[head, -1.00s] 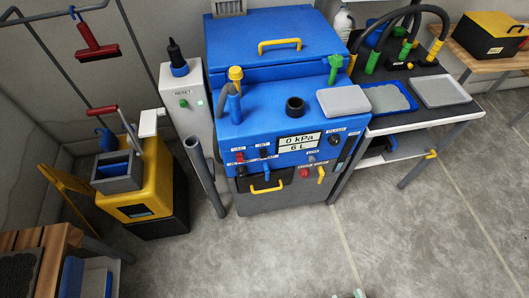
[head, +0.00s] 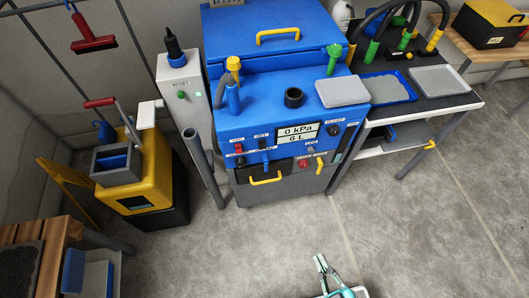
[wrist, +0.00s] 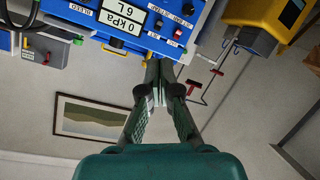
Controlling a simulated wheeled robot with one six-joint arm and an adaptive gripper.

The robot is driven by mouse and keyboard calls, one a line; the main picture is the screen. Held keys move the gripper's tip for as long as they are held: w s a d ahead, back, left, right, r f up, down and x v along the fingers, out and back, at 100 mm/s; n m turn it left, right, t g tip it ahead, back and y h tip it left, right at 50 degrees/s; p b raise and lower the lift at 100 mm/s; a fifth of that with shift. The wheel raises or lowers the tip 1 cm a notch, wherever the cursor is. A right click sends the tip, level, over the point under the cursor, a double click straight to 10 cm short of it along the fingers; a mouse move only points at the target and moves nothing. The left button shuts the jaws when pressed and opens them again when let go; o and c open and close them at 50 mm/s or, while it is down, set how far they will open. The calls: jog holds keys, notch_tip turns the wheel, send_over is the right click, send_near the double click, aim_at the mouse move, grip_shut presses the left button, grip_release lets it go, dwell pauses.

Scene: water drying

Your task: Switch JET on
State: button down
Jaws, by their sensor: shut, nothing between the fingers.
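The blue machine (head: 285,125) has a front panel with a display (head: 299,133) reading 0 kPa and 6 L. Left of the display is the small dark JET switch (head: 263,144), beside the red VAC switch (head: 239,149). In the wrist view the panel is upside down, with the JET switch (wrist: 158,22) near the red switch (wrist: 179,32). Whether JET is on or off is too small to tell. My gripper (head: 321,264) is in front of the machine, apart from the panel. Its fingertips (wrist: 156,68) are together and empty.
A table (head: 440,95) with trays and hoses stands right of the machine. A grey box labelled RESET (head: 183,90), a grey pipe (head: 200,160) and a yellow mop bucket (head: 145,180) stand left. The floor (head: 240,245) in front is clear.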

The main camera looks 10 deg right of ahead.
aim_at(263, 148)
jog(key=w+a+f+n, duration=0.1)
jog(key=w+a+n, duration=0.1)
jog(key=w+n, duration=0.2)
jog(key=w+a+f+n+h, duration=0.1)
jog(key=w+a+n, duration=0.1)
jog(key=w, duration=0.9)
jog(key=w+a+f+n+t, duration=0.1)
jog(key=w+a+n, duration=0.1)
jog(key=w+n, duration=0.3)
jog(key=w, duration=0.3)
jog(key=shift+w+a+n+h, duration=0.25)
jog(key=shift+n+h, duration=0.05)
jog(key=x, duration=1.3)
jog(key=shift+w, duration=0.2)
jog(key=shift+w+f, duration=0.1)
jog(key=shift+w, duration=0.2)
